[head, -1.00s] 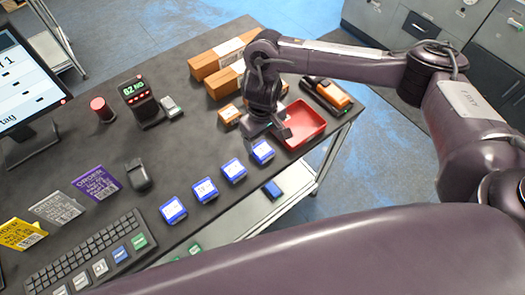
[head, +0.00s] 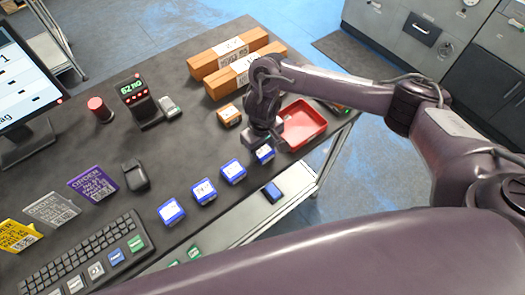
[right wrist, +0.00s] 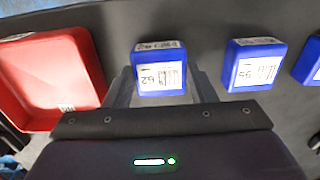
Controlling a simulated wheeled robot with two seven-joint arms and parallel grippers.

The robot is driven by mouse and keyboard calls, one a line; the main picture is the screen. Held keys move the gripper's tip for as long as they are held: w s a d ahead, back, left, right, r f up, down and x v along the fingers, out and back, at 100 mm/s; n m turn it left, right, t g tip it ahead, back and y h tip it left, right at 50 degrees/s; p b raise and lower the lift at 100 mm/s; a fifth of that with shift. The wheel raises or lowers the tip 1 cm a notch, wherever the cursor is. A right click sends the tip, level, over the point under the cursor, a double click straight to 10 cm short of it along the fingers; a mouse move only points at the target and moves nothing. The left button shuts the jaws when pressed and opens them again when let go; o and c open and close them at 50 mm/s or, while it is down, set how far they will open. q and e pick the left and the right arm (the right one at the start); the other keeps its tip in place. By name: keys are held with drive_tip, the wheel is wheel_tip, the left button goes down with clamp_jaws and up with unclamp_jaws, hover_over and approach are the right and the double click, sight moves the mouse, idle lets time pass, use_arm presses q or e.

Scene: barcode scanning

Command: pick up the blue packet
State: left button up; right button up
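Several blue packets with white labels stand in a row on the dark table. The rightmost blue packet (head: 265,155), beside the red tray (head: 318,132), is partly hidden under my right gripper (head: 263,143). In the right wrist view, this blue packet (right wrist: 160,68) lies between the two spread fingers of my right gripper (right wrist: 162,85). The gripper looks open, one finger on each side; whether they touch the packet I cannot tell. The other blue packets (head: 233,172) (head: 203,191) (head: 171,212) stand to its left. My left gripper is not in view.
The red tray also shows in the right wrist view (right wrist: 85,55). Orange-brown boxes (head: 228,53) and a small box (head: 229,116) lie behind. A keyboard (head: 85,255), mouse (head: 135,175) and order cards (head: 92,185) are at left. The table's front edge runs close to the packets.

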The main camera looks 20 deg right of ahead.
drive_tip(key=c, duration=0.4)
drive_tip(key=shift+c, duration=0.2)
drive_tip(key=shift+r, duration=0.1)
